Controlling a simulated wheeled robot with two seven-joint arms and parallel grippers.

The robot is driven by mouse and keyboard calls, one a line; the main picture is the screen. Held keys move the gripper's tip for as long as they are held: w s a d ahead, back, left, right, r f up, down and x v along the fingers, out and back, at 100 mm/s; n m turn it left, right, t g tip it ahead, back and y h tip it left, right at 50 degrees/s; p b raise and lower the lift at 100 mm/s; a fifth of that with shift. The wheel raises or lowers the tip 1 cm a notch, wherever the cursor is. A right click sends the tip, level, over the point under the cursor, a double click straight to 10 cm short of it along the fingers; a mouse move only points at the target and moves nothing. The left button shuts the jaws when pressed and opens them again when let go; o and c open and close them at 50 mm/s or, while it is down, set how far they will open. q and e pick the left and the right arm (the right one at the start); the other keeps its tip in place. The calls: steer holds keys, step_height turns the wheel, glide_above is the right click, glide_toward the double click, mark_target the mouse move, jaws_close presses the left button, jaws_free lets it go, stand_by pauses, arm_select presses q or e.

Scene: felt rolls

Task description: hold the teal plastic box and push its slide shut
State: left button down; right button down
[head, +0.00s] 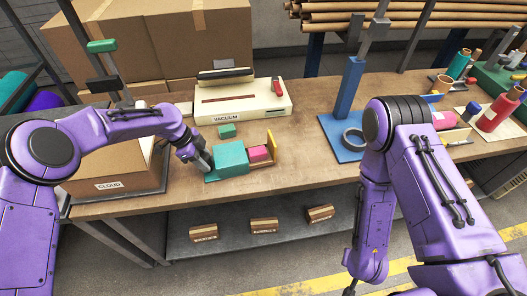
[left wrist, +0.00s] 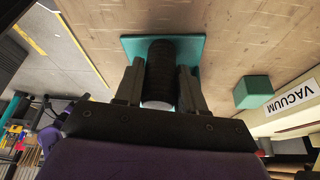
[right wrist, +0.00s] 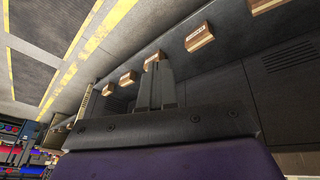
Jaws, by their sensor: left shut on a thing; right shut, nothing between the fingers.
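The teal box (head: 231,158) lies on the wooden workbench in the head view. Its slide stands out at the right side, with a pink-red block (head: 259,153) in it and a yellow upright end panel (head: 271,144). My left gripper (head: 203,163) is at the box's left side. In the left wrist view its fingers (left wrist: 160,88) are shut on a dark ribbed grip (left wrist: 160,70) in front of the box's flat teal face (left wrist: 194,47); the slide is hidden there. My right gripper (right wrist: 156,85) is shut and empty, low in front of the bench, away from the box.
A blue stand (head: 347,100) is to the right. The cloud carton (head: 110,170) is at left. Small wooden boxes (head: 264,226) sit on the lower shelf. Bench right of the slide is clear.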

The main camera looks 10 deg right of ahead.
steer(key=w+d+r+n+g+y, duration=0.1)
steer(key=w+d+r+n+y, duration=0.15)
steer(key=w+d, duration=0.6)
steer(key=w+d+r+n+g+y, duration=0.1)
steer(key=w+d+r+g, duration=0.15)
steer(key=w+d, duration=0.6)
steer(key=w+a+r+n+t+y, duration=0.1)
steer(key=w+r+n, duration=0.2)
steer(key=w+r, duration=0.55)
steer(key=w+a+r+n+t+y, duration=0.1)
steer(key=w+r+n+t, duration=0.15)
steer(key=w+r, duration=0.6)
steer(key=w+a+r+m, duration=0.2)
steer(key=a, duration=1.4)
steer(key=w+a+r+m, duration=0.1)
steer(key=a+r, duration=0.1)
steer(key=a, duration=1.3)
step_height(320, 180, down, 8)
steer(key=shift+w+f, duration=0.15)
steer(key=shift+f, duration=0.05)
